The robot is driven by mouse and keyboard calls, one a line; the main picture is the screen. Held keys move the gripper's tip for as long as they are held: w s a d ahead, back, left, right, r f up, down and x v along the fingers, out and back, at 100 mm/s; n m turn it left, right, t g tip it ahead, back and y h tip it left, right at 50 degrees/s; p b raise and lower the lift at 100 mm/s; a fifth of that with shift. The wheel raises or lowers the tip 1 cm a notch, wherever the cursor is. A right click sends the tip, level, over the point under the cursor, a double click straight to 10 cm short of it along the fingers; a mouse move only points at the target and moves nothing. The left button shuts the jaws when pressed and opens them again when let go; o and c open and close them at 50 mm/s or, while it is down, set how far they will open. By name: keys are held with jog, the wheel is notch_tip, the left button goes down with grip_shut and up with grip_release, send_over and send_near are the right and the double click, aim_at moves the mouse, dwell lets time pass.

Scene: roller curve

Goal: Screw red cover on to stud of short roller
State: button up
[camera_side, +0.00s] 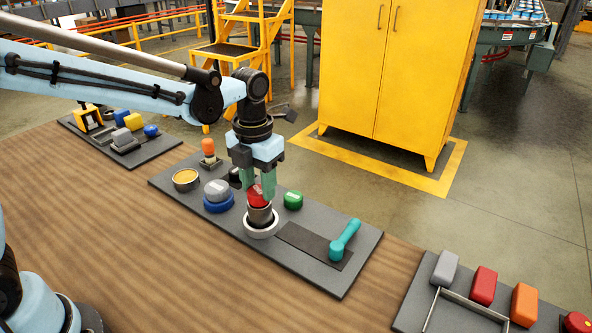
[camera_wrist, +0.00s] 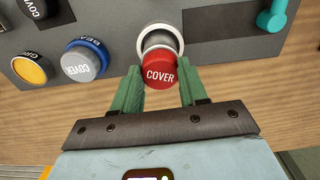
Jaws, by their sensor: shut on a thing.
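The red cover (camera_side: 257,197), marked COVER in the wrist view (camera_wrist: 159,77), is between the green fingers of my gripper (camera_side: 258,188). My gripper is shut on it. The short roller (camera_side: 261,215) is a metal cylinder standing upright in a white ring (camera_side: 262,229) on the dark board. The cover is right at the roller's top in the side view. In the wrist view the cover overlaps the near edge of the roller (camera_wrist: 159,39). The stud is hidden, and I cannot tell whether the cover touches it.
On the same board (camera_side: 335,283) are a grey cover (camera_side: 216,187) on a blue ring, a yellow-topped tin (camera_side: 186,179), a green cover (camera_side: 293,199), an orange-topped piece (camera_side: 208,147) and a teal tool (camera_side: 345,240) on a dark pad. Other boards stand left and right.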

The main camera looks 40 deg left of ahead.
jog(key=shift+w+a, duration=0.1)
jog(key=shift+a, duration=0.1)
jog(key=o, duration=1.1)
jog(key=shift+d, duration=0.1)
jog(key=shift+c, duration=0.6)
jog(key=n, duration=0.6)
jog(key=shift+n, duration=0.7)
jog(key=n, duration=0.6)
jog(key=shift+n, duration=0.8)
